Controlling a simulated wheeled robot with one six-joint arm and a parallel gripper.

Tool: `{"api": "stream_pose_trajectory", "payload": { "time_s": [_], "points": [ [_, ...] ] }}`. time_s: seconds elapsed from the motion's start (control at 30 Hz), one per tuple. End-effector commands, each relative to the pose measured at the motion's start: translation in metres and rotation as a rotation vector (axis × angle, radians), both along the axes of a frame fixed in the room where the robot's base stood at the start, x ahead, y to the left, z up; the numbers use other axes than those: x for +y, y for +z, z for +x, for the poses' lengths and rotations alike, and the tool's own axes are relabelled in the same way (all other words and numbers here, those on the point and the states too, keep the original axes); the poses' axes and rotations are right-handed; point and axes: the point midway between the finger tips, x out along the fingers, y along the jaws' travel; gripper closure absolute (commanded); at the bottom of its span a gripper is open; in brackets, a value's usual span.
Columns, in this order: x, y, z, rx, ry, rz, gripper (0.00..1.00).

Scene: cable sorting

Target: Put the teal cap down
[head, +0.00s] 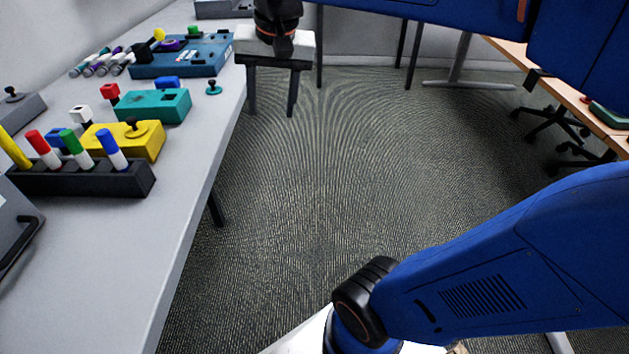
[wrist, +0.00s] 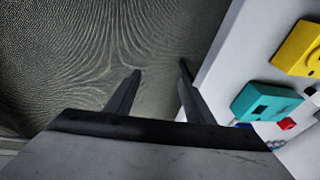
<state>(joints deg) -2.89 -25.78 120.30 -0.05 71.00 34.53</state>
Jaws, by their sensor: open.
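The teal cap (head: 214,87) is a small knob with a round base. It stands on the grey table to the right of the teal box (head: 152,105), near the table's right edge. My gripper (head: 272,113) is over the floor, just beyond that edge and to the right of the cap. Its two dark fingers point down, wide apart, with nothing between them. The wrist view shows the open fingers (wrist: 159,67) with only floor between them. The teal box (wrist: 265,102) also shows there at right, but I cannot make out the cap.
The table (head: 120,260) also bears a yellow box (head: 145,142) with a knob on it, a black holder (head: 85,179) with several markers, and a blue box (head: 175,62) at the back. Small coloured cubes lie between the boxes.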

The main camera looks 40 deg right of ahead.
Motion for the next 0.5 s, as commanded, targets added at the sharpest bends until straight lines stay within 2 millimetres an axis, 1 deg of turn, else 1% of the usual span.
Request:
{"api": "stream_pose_trajectory", "payload": {
  "time_s": [0.03, 0.1, 0.3, 0.4, 0.5],
  "points": [
    [-0.003, -0.013, -0.017, -0.018, 0.050, -0.014, 0.52],
    [-0.006, -0.031, -0.036, -0.042, 0.126, -0.037, 0.52],
    [-0.013, -0.085, -0.086, -0.107, 0.337, -0.113, 0.52],
    [-0.015, -0.108, -0.104, -0.133, 0.420, -0.147, 0.52],
    [-0.016, -0.124, -0.116, -0.149, 0.479, -0.173, 0.52]
  ]
}}
